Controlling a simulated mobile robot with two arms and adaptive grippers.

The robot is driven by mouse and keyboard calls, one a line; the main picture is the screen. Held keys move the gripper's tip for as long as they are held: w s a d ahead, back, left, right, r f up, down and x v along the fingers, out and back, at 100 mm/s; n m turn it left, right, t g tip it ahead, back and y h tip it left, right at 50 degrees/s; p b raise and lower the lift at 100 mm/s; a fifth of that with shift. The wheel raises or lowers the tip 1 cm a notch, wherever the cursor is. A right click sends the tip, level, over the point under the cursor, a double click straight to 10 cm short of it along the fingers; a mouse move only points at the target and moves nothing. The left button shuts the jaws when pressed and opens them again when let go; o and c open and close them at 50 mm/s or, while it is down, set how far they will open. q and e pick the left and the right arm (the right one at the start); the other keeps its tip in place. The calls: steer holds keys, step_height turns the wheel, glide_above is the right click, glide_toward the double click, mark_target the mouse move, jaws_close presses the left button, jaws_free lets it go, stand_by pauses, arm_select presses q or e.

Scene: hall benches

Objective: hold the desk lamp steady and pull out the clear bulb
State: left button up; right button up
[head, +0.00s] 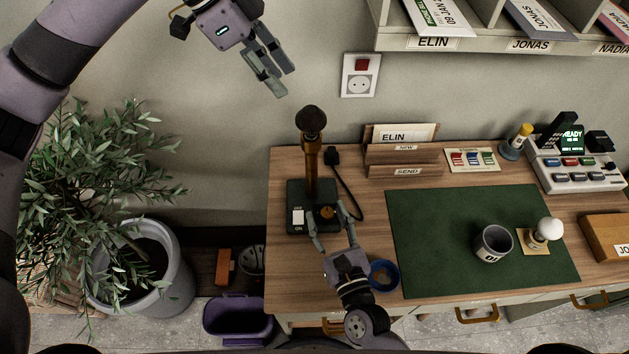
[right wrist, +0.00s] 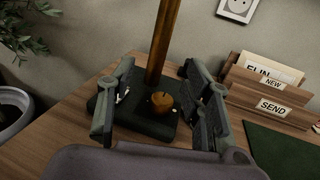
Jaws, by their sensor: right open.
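The desk lamp stands upright at the left of the desk, with a dark base (head: 298,226), a brass-brown stem (head: 311,175) and a dark rounded head (head: 312,120). A round brass knob (right wrist: 161,101) sits on the base. No clear bulb shows; the lamp head hides whatever is under it. My right gripper (head: 326,209) is open over the base, its fingers on either side of the knob, with nothing between them that I see held. My left gripper (head: 284,82) hangs in the air above and left of the lamp head, apart from it; its fingers lie close together.
A white bulb (head: 547,229) stands on a small wooden holder beside a grey cup (head: 493,244) on the green mat (head: 440,220). A letter rack (head: 405,153) and black cord stand right of the lamp; a potted plant (head: 150,270) is left.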

mark_target(313, 182)
steer(key=x, duration=1.1)
steer(key=shift+w+a, duration=0.15)
steer(key=shift+w, duration=0.15)
steer(key=shift+c, duration=0.5)
jaws_close()
